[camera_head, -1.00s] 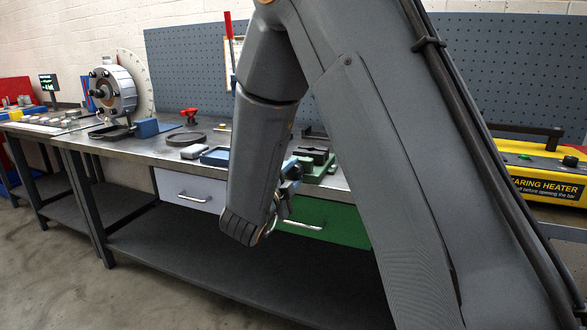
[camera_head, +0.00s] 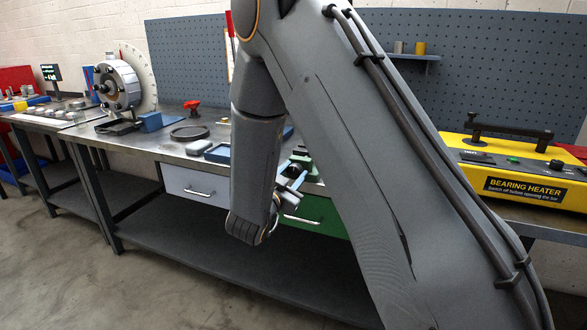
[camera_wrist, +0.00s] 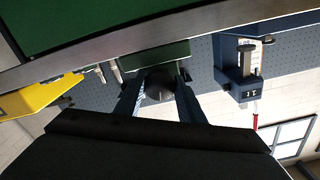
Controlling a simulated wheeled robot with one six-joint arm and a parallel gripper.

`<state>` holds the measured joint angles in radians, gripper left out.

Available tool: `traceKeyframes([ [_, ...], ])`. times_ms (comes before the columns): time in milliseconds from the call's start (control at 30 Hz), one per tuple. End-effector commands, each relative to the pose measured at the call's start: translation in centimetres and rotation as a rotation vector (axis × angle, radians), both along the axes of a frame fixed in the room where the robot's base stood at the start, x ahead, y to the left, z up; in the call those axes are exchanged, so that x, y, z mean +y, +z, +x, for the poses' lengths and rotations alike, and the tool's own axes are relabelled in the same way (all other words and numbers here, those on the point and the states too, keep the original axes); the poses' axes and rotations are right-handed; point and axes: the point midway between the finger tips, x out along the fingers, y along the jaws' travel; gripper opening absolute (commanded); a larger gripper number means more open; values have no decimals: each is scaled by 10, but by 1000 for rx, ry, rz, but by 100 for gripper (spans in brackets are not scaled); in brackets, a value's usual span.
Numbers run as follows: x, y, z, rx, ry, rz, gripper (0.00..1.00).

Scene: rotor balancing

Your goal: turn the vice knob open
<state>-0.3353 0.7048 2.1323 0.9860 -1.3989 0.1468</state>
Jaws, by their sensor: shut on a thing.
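The green vice (camera_head: 299,166) stands at the front edge of the bench, partly hidden behind my arm in the head view. In the wrist view its green body (camera_wrist: 165,54) shows beyond the fingers. The dark round vice knob (camera_wrist: 159,88) sits between my two fingers. My gripper (camera_head: 290,186) is at the bench's front edge, in front of the vice, and is shut on the knob; it also fills the lower wrist view (camera_wrist: 157,80). The knob is too small and hidden to make out in the head view.
The steel bench (camera_head: 150,143) has a white drawer (camera_head: 190,182) and a green drawer (camera_head: 315,215) below. A blue tray (camera_head: 218,152), black ring (camera_head: 189,132) and rotor (camera_head: 118,85) stand to the left. A yellow bearing heater (camera_head: 515,170) is at right.

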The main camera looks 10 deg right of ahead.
Motion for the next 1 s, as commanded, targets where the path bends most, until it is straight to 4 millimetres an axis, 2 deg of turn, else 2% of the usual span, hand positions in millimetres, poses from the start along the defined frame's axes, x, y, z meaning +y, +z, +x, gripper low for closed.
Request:
traceKeyframes([
  [400,1,1,0,112,3,-155,13],
  [967,1,0,1,128,3,-178,13],
  [1000,1,0,1,128,3,-178,40],
])
